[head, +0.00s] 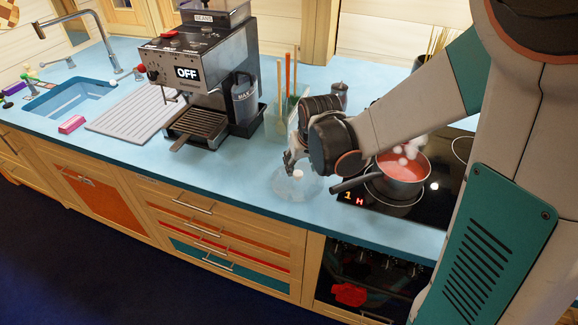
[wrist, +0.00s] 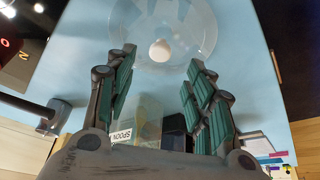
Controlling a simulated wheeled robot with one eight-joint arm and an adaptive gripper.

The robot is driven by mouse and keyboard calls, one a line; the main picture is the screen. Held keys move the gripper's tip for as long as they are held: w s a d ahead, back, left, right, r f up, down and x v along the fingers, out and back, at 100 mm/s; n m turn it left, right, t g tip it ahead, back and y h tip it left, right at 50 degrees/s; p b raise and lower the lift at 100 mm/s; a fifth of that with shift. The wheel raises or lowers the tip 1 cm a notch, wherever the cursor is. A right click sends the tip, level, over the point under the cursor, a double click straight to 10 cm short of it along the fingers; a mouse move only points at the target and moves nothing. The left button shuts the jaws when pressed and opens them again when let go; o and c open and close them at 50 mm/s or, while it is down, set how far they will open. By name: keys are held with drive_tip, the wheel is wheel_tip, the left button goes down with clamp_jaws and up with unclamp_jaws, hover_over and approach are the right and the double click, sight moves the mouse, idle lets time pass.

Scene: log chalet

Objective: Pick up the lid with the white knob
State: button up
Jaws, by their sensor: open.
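The lid (head: 281,183) is clear glass and lies flat on the blue counter, left of the stove. Its round white knob (head: 298,174) points up. In the wrist view the lid (wrist: 190,45) is at the top centre, with the white knob (wrist: 159,50) just past my fingertips and about midway between them. My gripper (head: 291,164) is just above the lid in the head view. It is open and empty, with a wide gap between its green-padded fingers (wrist: 158,72). The gripper hides part of the lid's far side in the head view.
A pot (head: 402,170) of steaming red soup stands on the black hob (head: 438,185), its handle pointing towards the lid. A container with utensils (head: 280,118) and a coffee machine (head: 200,75) stand behind and left. The counter front-left of the lid is clear.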

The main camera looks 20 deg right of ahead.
sight(298, 173)
drive_tip(key=shift+b+x, duration=1.2)
drive_tip(key=shift+x, duration=2.1)
drive_tip(key=shift+c, duration=0.4)
clamp_jaws()
